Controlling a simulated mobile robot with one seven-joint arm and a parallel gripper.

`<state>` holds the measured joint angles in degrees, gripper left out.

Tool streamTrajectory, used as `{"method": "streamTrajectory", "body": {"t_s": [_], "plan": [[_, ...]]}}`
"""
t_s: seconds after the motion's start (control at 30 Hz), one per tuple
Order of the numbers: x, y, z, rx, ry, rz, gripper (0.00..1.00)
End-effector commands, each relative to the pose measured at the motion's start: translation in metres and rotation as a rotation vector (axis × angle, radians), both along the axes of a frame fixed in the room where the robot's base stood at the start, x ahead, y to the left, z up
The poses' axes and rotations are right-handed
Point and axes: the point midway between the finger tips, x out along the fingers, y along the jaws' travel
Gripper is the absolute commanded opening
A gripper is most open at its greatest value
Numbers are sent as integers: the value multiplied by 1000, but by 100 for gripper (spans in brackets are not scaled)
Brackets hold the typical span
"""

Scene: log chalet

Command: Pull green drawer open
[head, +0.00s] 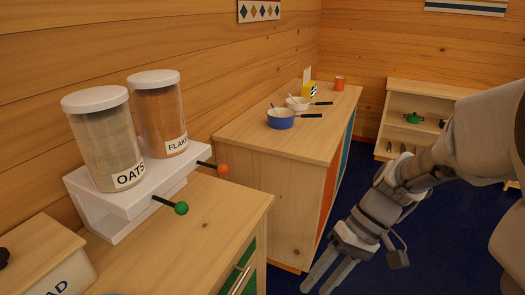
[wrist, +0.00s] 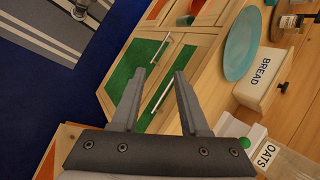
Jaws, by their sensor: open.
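The green drawer (wrist: 166,88) is a narrow green panel in a light wood frame, just under the counter top in the wrist view. A silver bar handle (wrist: 161,98) runs along its front. In the head view the drawer's handle (head: 240,279) shows at the bottom edge, partly cut off. The drawer looks shut. My gripper (wrist: 160,74) is open and empty, its fingers pointing toward the cabinet front. In the head view my gripper (head: 322,287) is to the right of the handle, apart from it, over the blue floor.
A larger green door (wrist: 125,76) lies below the drawer. On the counter are a bread box (wrist: 262,80), a teal plate (wrist: 242,45) and a white dispenser (head: 120,205) with jars and protruding knobs. Another counter (head: 290,140) with pans stands behind. The blue floor is open.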

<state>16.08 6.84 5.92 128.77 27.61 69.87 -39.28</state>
Motion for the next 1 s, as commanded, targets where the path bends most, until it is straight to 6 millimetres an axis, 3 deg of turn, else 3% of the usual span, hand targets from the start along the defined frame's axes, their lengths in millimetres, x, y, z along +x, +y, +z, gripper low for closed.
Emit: {"method": "streamTrajectory", "body": {"t_s": [0.03, 0.37, 0.7, 1.0], "plan": [[4, 2, -22, 60, 38, 2, 45], [34, 19, -105, 507, 138, -13, 45], [71, 20, -190, 972, 73, -166, 45], [88, 15, -228, 1171, -22, -285, 45]]}}
